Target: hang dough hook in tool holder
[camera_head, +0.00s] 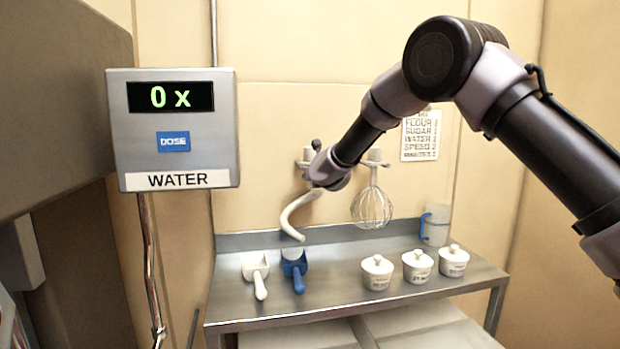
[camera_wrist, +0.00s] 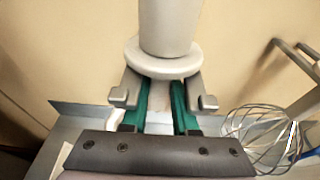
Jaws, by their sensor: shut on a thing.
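The dough hook (camera_head: 298,214) is a white curved tool below a tool holder (camera_head: 375,157) on the back wall. My gripper (camera_wrist: 160,118), with green-lined fingers, is shut on it just under a pale round collar (camera_wrist: 163,62) with a thick shaft above. In the head view my arm's end covers the top of the hook and part of the left holder position (camera_head: 306,156). I cannot tell whether the hook touches the holder. A wire whisk (camera_head: 371,207) hangs at the right holder position, and it also shows in the wrist view (camera_wrist: 258,138).
A steel table (camera_head: 335,254) stands below, with a white scoop (camera_head: 257,275), a blue scoop (camera_head: 294,268), three lidded white pots (camera_head: 417,266) and a clear jug (camera_head: 436,225). A water dosing box (camera_head: 174,130) is at left. The whisk is close on the right.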

